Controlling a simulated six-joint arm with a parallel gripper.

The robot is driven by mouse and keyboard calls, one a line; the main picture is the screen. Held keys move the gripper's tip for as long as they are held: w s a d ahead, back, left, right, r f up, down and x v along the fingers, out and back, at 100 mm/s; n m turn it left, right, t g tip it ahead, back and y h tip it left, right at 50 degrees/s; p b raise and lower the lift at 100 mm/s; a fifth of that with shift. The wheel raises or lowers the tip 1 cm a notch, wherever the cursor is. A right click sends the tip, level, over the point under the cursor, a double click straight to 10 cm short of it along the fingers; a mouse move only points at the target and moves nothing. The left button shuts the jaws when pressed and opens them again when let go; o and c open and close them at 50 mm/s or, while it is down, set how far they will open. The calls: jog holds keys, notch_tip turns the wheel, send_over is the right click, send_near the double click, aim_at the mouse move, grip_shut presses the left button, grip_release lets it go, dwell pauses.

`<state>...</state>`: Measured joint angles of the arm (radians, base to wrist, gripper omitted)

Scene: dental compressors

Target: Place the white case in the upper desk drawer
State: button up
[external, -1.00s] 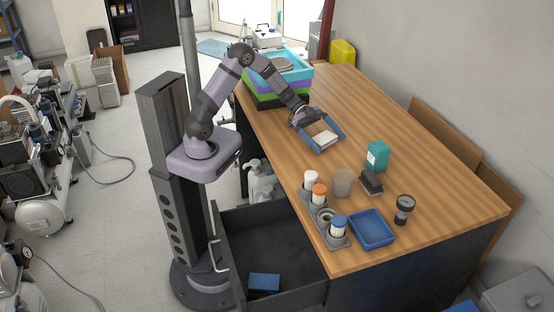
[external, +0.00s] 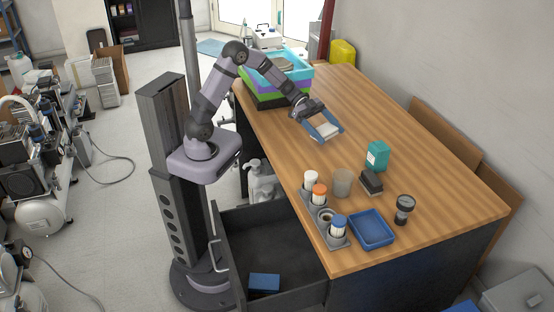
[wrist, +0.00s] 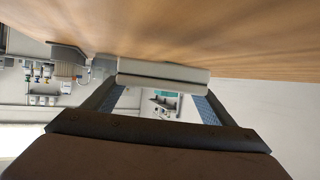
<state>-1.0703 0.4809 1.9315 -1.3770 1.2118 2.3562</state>
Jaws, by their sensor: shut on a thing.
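The white case (external: 325,130) is between the long blue fingers of my gripper (external: 323,132), over the far half of the wooden desk. My gripper is shut on it. In the wrist view the pale case (wrist: 165,75) lies across the two fingertips of my gripper (wrist: 160,88), close to the wood surface; a gap between them and the desk is hard to judge. The desk drawer (external: 290,227) stands open at the near left side of the desk, with a blue box (external: 264,282) on its floor.
The desk (external: 430,180) carries a blue tray (external: 372,229), a holder with bottles (external: 333,240), a cup (external: 342,182), a teal box (external: 377,156), a dark block (external: 371,183) and a dark round-headed item (external: 404,208). Stacked crates (external: 270,88) stand at the far left.

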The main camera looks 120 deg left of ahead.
aim_at(328, 131)
notch_tip(328, 131, up, 6)
jog(key=shift+r+b, duration=0.2)
jog(key=shift+b, duration=0.15)
notch_tip(328, 131, up, 14)
jog(key=p, duration=1.4)
